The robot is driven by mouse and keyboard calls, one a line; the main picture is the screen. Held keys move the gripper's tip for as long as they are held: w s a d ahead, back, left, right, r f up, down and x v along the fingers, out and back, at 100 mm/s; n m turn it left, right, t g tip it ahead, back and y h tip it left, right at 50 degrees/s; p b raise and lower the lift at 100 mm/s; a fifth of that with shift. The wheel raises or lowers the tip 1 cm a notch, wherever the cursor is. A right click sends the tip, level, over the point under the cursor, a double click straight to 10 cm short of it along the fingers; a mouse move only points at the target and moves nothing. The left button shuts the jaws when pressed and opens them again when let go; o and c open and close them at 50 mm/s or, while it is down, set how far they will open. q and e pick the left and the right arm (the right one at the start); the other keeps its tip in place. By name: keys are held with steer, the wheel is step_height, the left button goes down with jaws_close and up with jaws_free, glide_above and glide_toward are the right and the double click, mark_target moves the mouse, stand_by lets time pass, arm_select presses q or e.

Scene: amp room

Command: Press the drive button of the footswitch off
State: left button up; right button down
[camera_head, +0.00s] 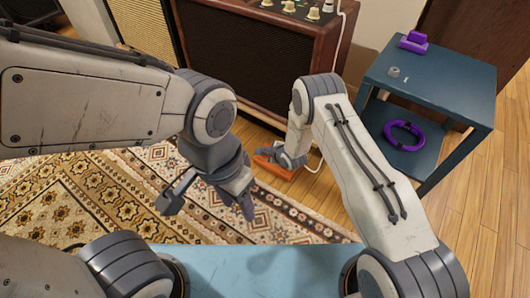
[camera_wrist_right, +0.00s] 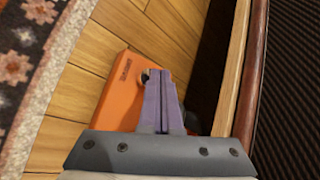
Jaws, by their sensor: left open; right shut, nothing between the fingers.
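The orange footswitch (camera_head: 283,171) lies on the wooden floor in front of the amp, and my right gripper (camera_head: 267,156) partly covers it. In the right wrist view the footswitch (camera_wrist_right: 122,84) shows dark lettering and a small metal button (camera_wrist_right: 146,75) at the tip of my purple fingers (camera_wrist_right: 158,76). The fingers are shut with nothing between them. They appear right at the button, but I cannot tell whether they touch or press it. The button's state is hidden. My left gripper (camera_head: 208,203) is open and empty above the rug, left of the footswitch.
The brown amp (camera_head: 245,60) with knobs on top stands just behind the footswitch. A blue side table (camera_head: 455,88) at right holds a purple object (camera_head: 413,42) and, on its lower shelf, a coiled purple cable (camera_head: 404,135). A patterned rug (camera_head: 105,195) covers the left floor.

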steer(key=r+p, duration=0.1)
steer(key=r, duration=0.1)
steer(key=r+p, duration=0.4)
steer(key=shift+s+a, duration=0.25)
steer(key=shift+s, duration=0.05)
steer(key=s+a+r+n+g+h+p, duration=0.1)
steer(key=s+r+n+p, duration=0.25)
steer(key=r, duration=0.65)
steer(key=s+a+r+n+g+p, duration=0.1)
steer(key=s+r+n+p, duration=0.2)
steer(key=r, duration=0.7)
steer(key=s+a+r+n+g+h+p, duration=0.1)
steer(key=s+a+r+n+g+p, duration=0.3)
steer(key=r, duration=0.6)
steer(key=s+d+r+n+g+h+p, duration=0.1)
steer(key=s+d+r+n+p, duration=0.1)
steer(key=s+d+r+n, duration=0.45)
steer(key=s+d+r+n+g+p, duration=0.15)
steer(key=s+r+n, duration=0.4)
steer(key=s, duration=0.75)
steer(key=s+d+r+n+h+p, duration=0.1)
steer(key=s+d+r+n+p, duration=0.2)
steer(key=s+r, duration=0.6)
step_height(320, 180, up, 37)
steer(key=p, duration=3.6)
steer(key=shift+w+a+n, duration=0.15)
steer(key=shift+a+n, duration=0.15)
steer(key=shift+n, duration=0.15)
